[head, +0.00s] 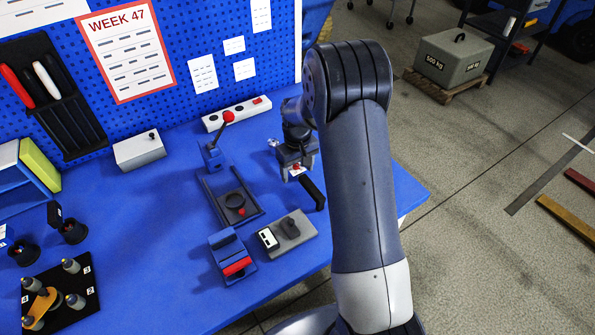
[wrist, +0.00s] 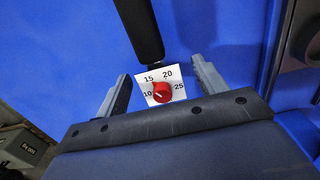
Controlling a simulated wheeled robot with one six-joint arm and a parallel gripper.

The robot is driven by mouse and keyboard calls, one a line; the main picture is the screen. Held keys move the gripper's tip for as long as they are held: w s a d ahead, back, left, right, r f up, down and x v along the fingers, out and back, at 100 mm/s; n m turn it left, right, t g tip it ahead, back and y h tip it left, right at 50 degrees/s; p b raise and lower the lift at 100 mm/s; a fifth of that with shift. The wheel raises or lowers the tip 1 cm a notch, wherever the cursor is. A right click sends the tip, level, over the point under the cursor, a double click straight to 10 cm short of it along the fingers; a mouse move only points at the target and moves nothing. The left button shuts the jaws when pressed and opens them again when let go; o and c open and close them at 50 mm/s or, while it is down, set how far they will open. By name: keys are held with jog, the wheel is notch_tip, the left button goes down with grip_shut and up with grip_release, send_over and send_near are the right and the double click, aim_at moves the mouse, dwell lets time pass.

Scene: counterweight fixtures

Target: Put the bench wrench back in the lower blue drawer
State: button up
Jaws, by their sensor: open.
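A black bar-like handle (head: 313,193) lies on the blue bench in the head view, just in front of my gripper (head: 297,166); it looks like the bench wrench. In the wrist view the handle (wrist: 139,30) runs in from the top edge. Its near end meets a white dial plate (wrist: 150,97) with a red knob and numbers from 10 to 25. My gripper (wrist: 160,68) is open, one finger to each side of the plate, with visible gaps. The wrench's far end is out of the wrist view. I cannot make out the lower blue drawer in either view.
A grey block with a black knob (head: 292,232) and a blue fixture with a red bar (head: 234,262) stand close by on the bench. A lever clamp (head: 230,200) is to the left. The bench edge is at the right, with open floor (head: 470,180) beyond.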

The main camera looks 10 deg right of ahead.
grip_shut()
dwell(0.8)
jog(key=shift+r, duration=0.15)
